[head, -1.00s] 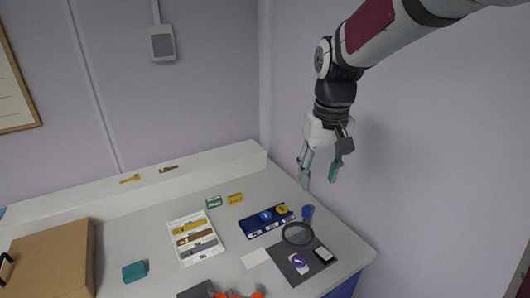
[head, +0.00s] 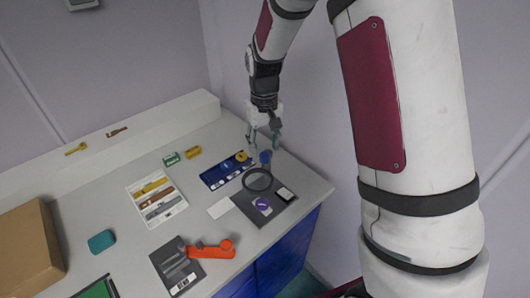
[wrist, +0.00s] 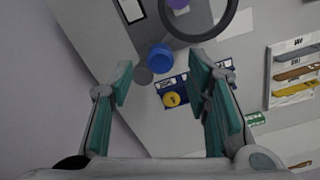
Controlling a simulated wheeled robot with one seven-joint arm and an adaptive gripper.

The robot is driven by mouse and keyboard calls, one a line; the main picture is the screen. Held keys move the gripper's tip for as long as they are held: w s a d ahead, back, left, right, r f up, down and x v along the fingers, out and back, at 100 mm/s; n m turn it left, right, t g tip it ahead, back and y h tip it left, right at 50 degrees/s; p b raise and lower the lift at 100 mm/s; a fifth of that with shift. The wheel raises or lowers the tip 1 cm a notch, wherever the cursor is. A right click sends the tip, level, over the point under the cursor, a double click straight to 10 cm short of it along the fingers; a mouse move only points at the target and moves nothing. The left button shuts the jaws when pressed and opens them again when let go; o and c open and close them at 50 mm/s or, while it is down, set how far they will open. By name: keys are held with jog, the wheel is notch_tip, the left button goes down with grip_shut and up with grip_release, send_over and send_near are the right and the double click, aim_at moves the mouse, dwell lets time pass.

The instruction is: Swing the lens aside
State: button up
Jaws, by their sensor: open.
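The lens is a round dark-rimmed magnifier (head: 257,179) over the dark mat (head: 284,212) at the right of the worktop. In the wrist view its ring (wrist: 231,22) shows at the top, partly cut off. A blue round knob (head: 265,157) stands beside the lens; it also shows in the wrist view (wrist: 160,57). My gripper (head: 264,148) is open and empty above the worktop near the knob. In the wrist view, the knob lies between and beyond the two teal fingers. Whether a lens arm joins ring and knob is unclear.
A blue tray (head: 214,180) with a yellow disc lies left of the lens. An orange tool (head: 211,251) and a cardboard box (head: 30,250) are farther left. A wall rises behind.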

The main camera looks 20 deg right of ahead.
aim_at(264, 154)
jog(key=shift+f, duration=1.85)
grip_shut()
